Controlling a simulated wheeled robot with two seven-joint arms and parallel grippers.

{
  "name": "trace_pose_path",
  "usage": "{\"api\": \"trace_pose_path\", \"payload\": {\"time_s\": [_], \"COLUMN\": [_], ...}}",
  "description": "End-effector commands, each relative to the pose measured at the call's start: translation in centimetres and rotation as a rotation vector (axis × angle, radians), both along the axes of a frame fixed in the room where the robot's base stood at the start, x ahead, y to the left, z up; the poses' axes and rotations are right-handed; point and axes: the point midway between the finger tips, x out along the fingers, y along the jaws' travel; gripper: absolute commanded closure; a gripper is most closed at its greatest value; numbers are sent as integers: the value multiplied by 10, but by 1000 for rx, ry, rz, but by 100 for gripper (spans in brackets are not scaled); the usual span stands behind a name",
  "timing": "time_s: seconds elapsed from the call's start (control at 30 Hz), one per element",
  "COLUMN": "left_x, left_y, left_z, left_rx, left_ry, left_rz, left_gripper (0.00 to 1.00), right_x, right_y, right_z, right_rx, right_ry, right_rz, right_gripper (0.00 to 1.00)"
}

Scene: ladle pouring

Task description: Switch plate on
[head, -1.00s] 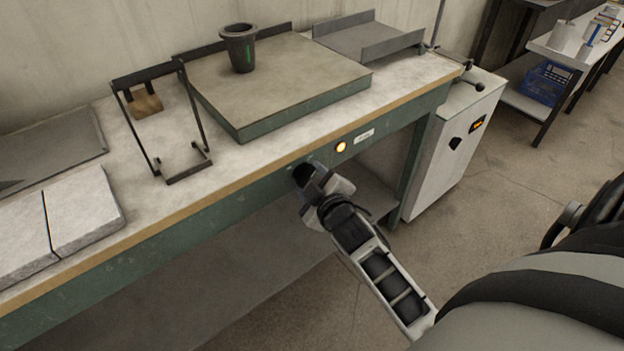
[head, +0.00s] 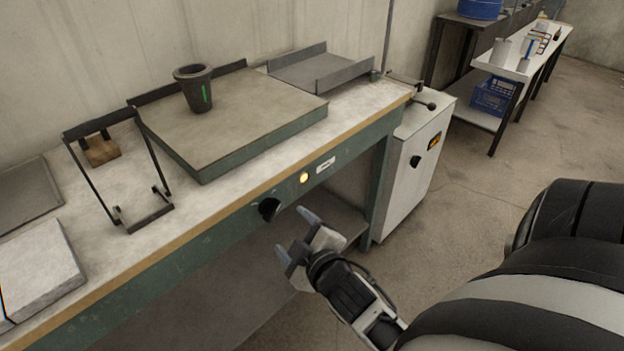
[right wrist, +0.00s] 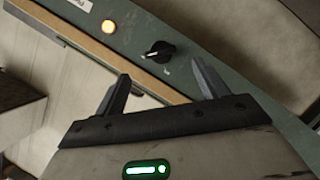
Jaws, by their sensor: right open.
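The plate (head: 255,92) is a wide flat slab with green sides on the bench. A black rotary knob (head: 269,208) sits on the bench's green front rail; it also shows in the right wrist view (right wrist: 160,52). Beside it a round lamp (head: 303,178) glows orange, also lit in the right wrist view (right wrist: 109,26). My right gripper (head: 293,232) is open and empty, in front of the rail and apart from the knob. In the right wrist view its fingers (right wrist: 160,74) stand on either side below the knob. My left gripper is out of view.
A dark tapered cup (head: 194,92) with a green mark stands on the plate. A black wire stand (head: 157,212) and pale slabs (head: 40,275) are to the left. A grey tray (head: 318,70) lies behind. A white cabinet (head: 415,165) stands right of the bench.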

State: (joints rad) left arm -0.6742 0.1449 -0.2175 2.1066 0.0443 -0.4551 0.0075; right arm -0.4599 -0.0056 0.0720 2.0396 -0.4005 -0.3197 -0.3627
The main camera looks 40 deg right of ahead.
Motion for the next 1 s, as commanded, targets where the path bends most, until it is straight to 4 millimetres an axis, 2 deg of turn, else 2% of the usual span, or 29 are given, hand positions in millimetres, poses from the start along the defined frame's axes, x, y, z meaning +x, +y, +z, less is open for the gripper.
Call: {"api": "trace_pose_path", "payload": {"time_s": [0.03, 0.2, 0.4, 1.0], "left_x": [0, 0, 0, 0], "left_y": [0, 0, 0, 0], "left_z": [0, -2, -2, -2], "left_rx": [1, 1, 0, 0], "left_ry": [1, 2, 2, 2], "left_rz": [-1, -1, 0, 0], "left_gripper": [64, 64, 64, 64], "right_x": [-14, -46, -68, -72], "right_y": [3, 10, 14, 15], "right_z": [2, 12, 19, 21], "right_rx": [2, 2, 1, 1], "right_ry": [4, 3, 1, -1], "right_rz": [0, -1, 0, 0], "right_gripper": [27, 27, 27, 27]}}
